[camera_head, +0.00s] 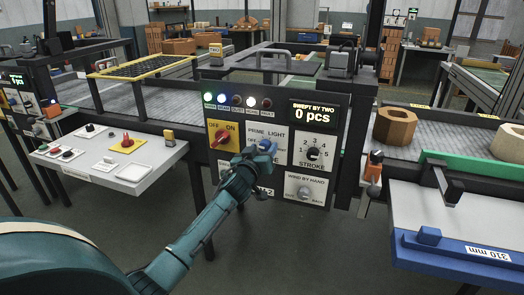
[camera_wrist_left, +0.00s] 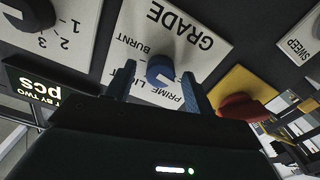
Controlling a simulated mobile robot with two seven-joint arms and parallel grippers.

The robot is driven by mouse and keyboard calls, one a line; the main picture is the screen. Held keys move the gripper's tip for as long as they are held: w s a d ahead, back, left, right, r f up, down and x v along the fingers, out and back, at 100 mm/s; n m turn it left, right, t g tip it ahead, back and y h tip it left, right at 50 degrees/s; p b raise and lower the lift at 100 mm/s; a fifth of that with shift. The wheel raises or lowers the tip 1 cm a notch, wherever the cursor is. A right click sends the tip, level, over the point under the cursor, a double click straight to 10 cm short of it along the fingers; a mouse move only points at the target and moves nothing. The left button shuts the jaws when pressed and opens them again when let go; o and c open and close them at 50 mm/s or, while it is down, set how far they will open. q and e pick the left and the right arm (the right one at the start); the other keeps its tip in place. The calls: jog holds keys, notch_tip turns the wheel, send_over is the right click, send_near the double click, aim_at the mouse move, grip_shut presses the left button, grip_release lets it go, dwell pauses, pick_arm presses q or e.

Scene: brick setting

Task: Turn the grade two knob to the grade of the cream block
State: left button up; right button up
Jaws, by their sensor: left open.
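The grade knob is a blue knob (camera_wrist_left: 160,69) on a white plate (camera_wrist_left: 205,68) lettered GRADE, PRIME, LIGHT and BURNT, upside down in the left wrist view. My left gripper (camera_wrist_left: 157,73) is open, with one finger on each side of the knob; I cannot tell whether they touch it. In the head view my left gripper (camera_head: 262,153) is at the control panel and hides most of the knob and the plate's lower part. I cannot read the knob's pointer surely. A cream block (camera_head: 449,140) stands at the right, partly behind a green rail. My right gripper is not in view.
The panel also has a red switch (camera_head: 222,137), a black STROKE knob (camera_head: 314,153), a grey WIND BY HAND knob (camera_head: 304,192) and a display (camera_head: 313,111) reading 0 pcs. A brown block (camera_head: 395,125) stands left of the cream one. A white control desk (camera_head: 140,170) is at the left.

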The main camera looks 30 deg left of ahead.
pick_arm(q)
jog(key=c, duration=1)
jog(key=shift+o, duration=0.2)
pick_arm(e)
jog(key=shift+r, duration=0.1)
